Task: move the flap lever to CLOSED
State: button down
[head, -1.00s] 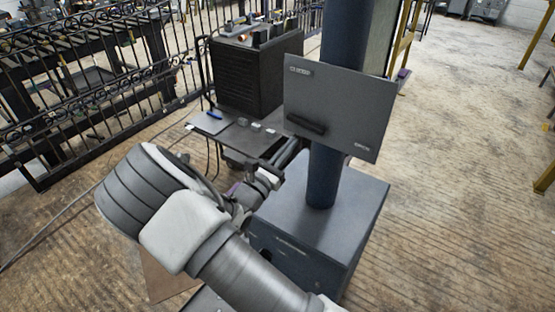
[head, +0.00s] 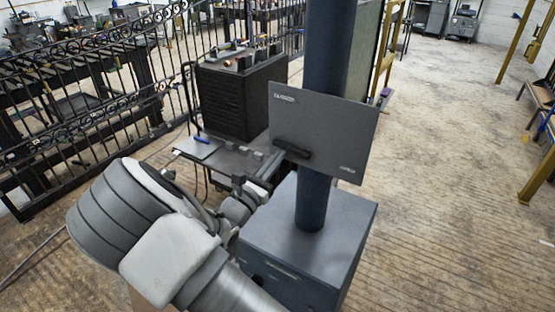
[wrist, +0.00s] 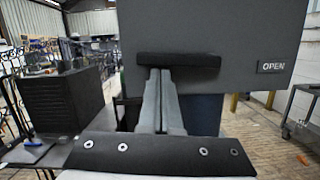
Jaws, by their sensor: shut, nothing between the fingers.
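The flap lever is a black horizontal bar (head: 292,148) on a grey panel (head: 335,125) fixed to a dark blue post. One label is at the panel's upper left and one at its lower right; both are too small to read in the head view. In the wrist view the lever (wrist: 178,60) lies level across the panel (wrist: 225,25), with an OPEN label (wrist: 271,67) to its right. My gripper (wrist: 158,75) is shut and empty, its fingertips just under the bar; I cannot tell whether they touch it.
The post (head: 313,205) rises from a blue-grey box (head: 310,240). A black ribbed cabinet (head: 240,100) and a low shelf (head: 205,148) with small items stand to the left, before an iron fence (head: 90,110). The floor to the right is open.

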jog(key=shift+r+m+h, duration=0.3)
jog(key=shift+r+m, duration=0.1)
jog(key=shift+m, duration=0.4)
jog(key=shift+w+a+r+m+g+h, duration=0.15)
jog(key=shift+r+m+g, duration=0.2)
jog(key=shift+m, duration=0.35)
jog(key=shift+s+d+r+m+g+h, duration=0.15)
jog(key=shift+r+m+g, duration=0.2)
jog(key=shift+m, duration=0.35)
jog(key=r+m, duration=0.1)
jog(key=m, duration=0.1)
jog(key=m+g+b, duration=0.1)
jog(key=r+m, duration=0.1)
jog(key=m, duration=0.1)
jog(key=shift+s+d+r+m+h+b, duration=0.1)
jog(key=shift+d+r+m+h+b, duration=0.1)
jog(key=shift+r+m+h+b, duration=0.15)
jog(key=m, duration=0.1)
jog(key=r+m+b, duration=0.1)
jog(key=d+m+g+b, duration=0.1)
jog(key=m, duration=0.1)
jog(key=shift+s+r, duration=0.35)
jog(key=m+b, duration=0.1)
jog(key=s+d+r+m+g+b, duration=0.1)
jog(key=m+b, duration=0.1)
jog(key=d+r+m+b, duration=0.1)
jog(key=m+b, duration=0.1)
jog(key=shift+s+d+r+g, duration=0.1)
jog(key=shift+s+d+g, duration=0.05)
jog(key=shift+s+g, duration=0.15)
